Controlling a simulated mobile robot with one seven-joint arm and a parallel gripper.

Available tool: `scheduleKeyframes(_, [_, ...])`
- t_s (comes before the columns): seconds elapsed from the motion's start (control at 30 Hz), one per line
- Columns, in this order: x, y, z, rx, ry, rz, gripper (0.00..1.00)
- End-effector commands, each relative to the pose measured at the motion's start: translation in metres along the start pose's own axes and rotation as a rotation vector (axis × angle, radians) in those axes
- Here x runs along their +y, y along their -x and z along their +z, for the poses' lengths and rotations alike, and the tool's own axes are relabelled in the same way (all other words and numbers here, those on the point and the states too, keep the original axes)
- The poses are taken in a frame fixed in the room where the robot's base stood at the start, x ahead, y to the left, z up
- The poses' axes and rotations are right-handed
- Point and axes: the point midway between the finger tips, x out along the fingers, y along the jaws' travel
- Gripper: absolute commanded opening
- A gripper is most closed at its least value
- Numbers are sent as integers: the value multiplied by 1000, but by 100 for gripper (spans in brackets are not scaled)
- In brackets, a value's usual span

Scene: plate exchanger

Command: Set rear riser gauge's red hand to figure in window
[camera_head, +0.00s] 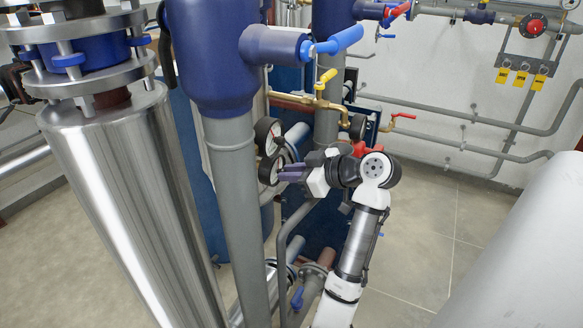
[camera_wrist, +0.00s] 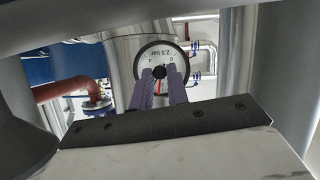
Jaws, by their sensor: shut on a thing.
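The gauge (camera_wrist: 161,50) that my gripper is at has a white round face with a dark rim. Its window figure reads 2.5 bar, upside down in the wrist view. A black knob (camera_wrist: 158,72) is at the middle of the face, and a red hand (camera_wrist: 157,86) points down in the picture. My gripper (camera_wrist: 159,73) has its two purple fingers either side of the knob and is shut on it. The fingers hide part of the lower face. In the head view my gripper (camera_head: 281,173) reaches left to the lower dark gauge (camera_head: 266,172), whose face is turned away.
Another gauge (camera_head: 267,133) sits just above, and a third (camera_head: 358,127) is to the right. A thick grey riser pipe (camera_head: 234,190) stands close on the left, beside a silver column (camera_head: 130,190). Brass valves (camera_head: 320,100) are overhead.

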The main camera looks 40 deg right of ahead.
Motion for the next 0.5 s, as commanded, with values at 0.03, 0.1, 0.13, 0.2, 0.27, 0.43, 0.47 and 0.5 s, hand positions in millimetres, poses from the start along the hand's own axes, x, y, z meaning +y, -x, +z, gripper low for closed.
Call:
scheduleKeyframes(0.03, [1, 1, -2, -1, -35, -16, 0])
scheduleKeyframes(0.1, [1, 1, -2, 0, -80, -34, 0])
scheduleKeyframes(0.13, [1, 0, -1, 0, -99, -42, 0])
scheduleKeyframes(0.2, [2, 0, -1, 0, -137, -58, 0])
scheduleKeyframes(0.27, [2, 1, -1, 0, -164, -69, 0])
scheduleKeyframes(0.43, [2, 0, 0, 0, -223, -94, 0])
scheduleKeyframes(0.47, [2, 0, 0, 0, -230, -96, 0])
scheduleKeyframes(0.5, [2, 0, 0, 0, -238, -100, 0])
